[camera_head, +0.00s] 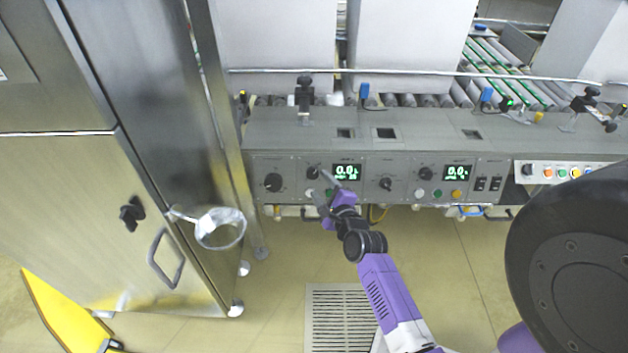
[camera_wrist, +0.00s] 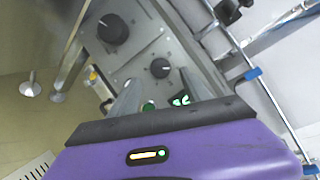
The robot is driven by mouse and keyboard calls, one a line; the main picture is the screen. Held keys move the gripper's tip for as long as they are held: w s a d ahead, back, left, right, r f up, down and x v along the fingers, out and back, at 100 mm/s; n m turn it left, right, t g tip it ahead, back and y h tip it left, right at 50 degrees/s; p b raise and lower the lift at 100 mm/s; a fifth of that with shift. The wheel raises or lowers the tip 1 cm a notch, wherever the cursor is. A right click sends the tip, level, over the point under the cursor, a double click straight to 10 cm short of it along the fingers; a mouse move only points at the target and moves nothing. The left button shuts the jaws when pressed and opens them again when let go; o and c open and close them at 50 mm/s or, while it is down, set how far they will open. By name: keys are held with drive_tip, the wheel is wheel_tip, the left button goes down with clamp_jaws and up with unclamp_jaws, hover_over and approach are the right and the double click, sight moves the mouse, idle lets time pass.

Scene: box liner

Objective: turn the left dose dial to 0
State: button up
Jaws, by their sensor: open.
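The left half of the grey control panel (camera_head: 300,198) has a larger black dial (camera_head: 273,182) and a smaller black dial (camera_head: 313,172) beside a green-lit display (camera_head: 346,172) that seems to read 0.0. I cannot read which dial is labelled dose. My gripper (camera_head: 319,184) is open just in front of the smaller dial, apart from it as far as I can tell. In the wrist view the smaller dial (camera_wrist: 160,68) lies ahead between the fingers (camera_wrist: 158,92), and the larger dial (camera_wrist: 112,28) is farther up-left. The dial pointers are too small to read.
Two more dials (camera_head: 386,183) (camera_head: 424,173) and a second display (camera_head: 456,172) are to the right. The conveyor rollers (camera_head: 430,100) run behind. Floor in front is mostly clear.

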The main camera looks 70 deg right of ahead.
sight(313, 175)
drive_tip(key=shift+b+x, duration=0.45)
drive_tip(key=shift+x, duration=2.15)
clamp_jaws()
